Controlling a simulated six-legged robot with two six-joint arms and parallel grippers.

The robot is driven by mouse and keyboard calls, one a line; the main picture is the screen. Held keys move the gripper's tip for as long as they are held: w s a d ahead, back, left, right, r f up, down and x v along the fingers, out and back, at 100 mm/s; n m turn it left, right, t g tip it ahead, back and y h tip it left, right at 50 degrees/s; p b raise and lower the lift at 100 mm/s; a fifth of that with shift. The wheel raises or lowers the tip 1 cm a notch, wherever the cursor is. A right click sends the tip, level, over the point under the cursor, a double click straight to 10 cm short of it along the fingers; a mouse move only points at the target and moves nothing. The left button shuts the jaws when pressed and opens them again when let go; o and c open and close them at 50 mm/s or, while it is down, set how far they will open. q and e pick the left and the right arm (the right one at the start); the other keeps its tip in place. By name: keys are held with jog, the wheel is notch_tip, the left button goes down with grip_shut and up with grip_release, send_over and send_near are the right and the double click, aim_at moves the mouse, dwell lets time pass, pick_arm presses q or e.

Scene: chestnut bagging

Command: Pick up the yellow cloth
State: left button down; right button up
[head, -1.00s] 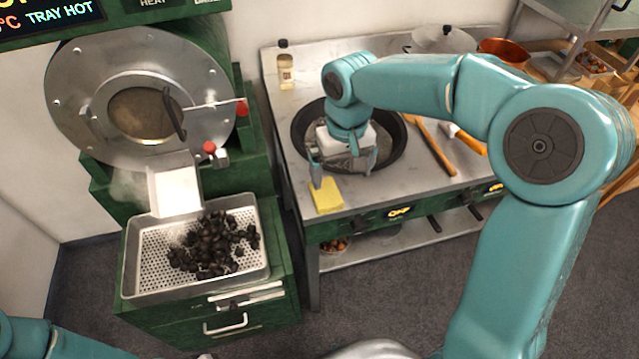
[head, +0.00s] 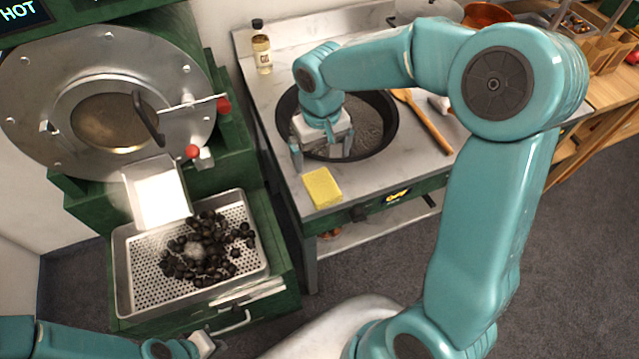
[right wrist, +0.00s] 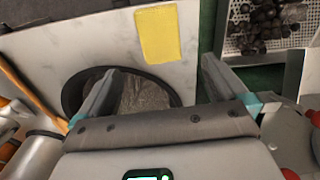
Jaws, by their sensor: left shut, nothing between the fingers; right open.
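The yellow cloth (head: 322,188) lies as a flat folded rectangle on the front edge of the marble counter, in front of the pan. It also shows at the top middle of the right wrist view (right wrist: 166,35). My right gripper (head: 322,156) is open and empty, over the front of the pan, just behind the cloth in the head view. In the right wrist view its two fingers (right wrist: 160,66) are spread, with the cloth beyond their tips. My left gripper (head: 203,343) is shut and empty at the bottom left, below the roaster's tray, apart from the cloth.
A dark pan (head: 378,128) is set in the counter (head: 262,100). A bottle (head: 262,50) stands at the back left, and a wooden utensil (head: 425,122) lies right of the pan. Left of a gap is the green roaster with a perforated tray (head: 142,288) of dark chestnuts.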

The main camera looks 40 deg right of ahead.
send_over(321, 184)
notch_tip(321, 184, down, 5)
jog(key=shift+d+r, duration=0.15)
jog(key=shift+s, duration=0.1)
jog(key=shift+f, duration=0.4)
notch_tip(321, 184, down, 5)
jog(key=shift+r+p, duration=0.15)
jog(key=shift+p, duration=0.45)
jog(key=shift+w, duration=0.2)
jog(key=c, duration=1)
jog(key=shift+s, duration=0.1)
jog(key=shift+c, duration=0.2)
